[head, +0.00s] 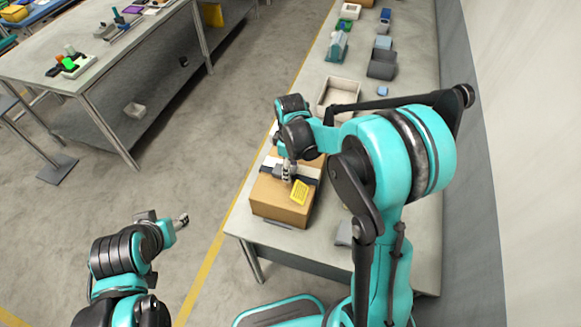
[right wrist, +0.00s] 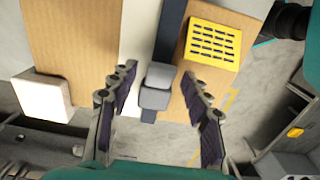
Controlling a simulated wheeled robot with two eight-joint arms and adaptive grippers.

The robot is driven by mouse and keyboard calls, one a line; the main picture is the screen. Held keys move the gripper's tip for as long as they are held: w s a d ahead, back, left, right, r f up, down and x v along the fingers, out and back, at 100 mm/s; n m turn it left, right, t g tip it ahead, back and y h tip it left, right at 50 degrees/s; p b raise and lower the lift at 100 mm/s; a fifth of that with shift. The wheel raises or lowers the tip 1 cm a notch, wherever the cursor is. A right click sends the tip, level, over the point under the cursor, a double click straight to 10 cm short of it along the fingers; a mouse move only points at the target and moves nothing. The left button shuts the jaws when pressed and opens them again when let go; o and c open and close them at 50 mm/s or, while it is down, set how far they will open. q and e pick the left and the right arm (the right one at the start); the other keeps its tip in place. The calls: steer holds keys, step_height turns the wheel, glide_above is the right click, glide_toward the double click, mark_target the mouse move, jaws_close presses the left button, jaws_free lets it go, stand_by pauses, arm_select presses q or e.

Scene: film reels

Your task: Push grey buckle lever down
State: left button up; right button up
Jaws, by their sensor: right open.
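A brown cardboard box (head: 280,207) stands on the grey table, with a dark strap (head: 304,179) across it. In the right wrist view the dark strap (right wrist: 168,38) runs to a grey buckle with its lever (right wrist: 156,88). My right gripper (head: 287,176) is over the box top, open; in the right wrist view its fingers (right wrist: 160,112) stand either side of the buckle, with nothing held. I cannot tell whether they touch it. The gripper hides the buckle in the head view. My left gripper (head: 182,220) is off to the left, away from the table; its jaws are too small to read.
A yellow slotted label (head: 300,192) is on the box, close to the right fingers in the right wrist view (right wrist: 213,45). A white block (right wrist: 41,93) lies at left there. An open beige bin (head: 338,97) and several small items stand farther along the table.

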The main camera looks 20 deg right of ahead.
jaws_close()
steer(key=shift+s+d+f+t+y+b, duration=0.2)
steer(key=shift+d+f+t+y+b, duration=0.25)
steer(key=shift+y+b, duration=0.3)
steer(key=shift+s+d+f+t+y+b, duration=0.1)
steer(key=shift+t+y+b, duration=0.35)
steer(key=shift+y, duration=0.1)
steer(key=shift+s+f+t+y+b, duration=0.1)
steer(key=shift+t+y+b, duration=0.2)
steer(key=shift+y+b, duration=0.15)
steer(key=shift+r+t+y+b, duration=0.1)
steer(key=shift+t+y+b, duration=0.3)
steer(key=shift+y, duration=0.15)
jaws_free()
steer(key=shift+r, duration=0.1)
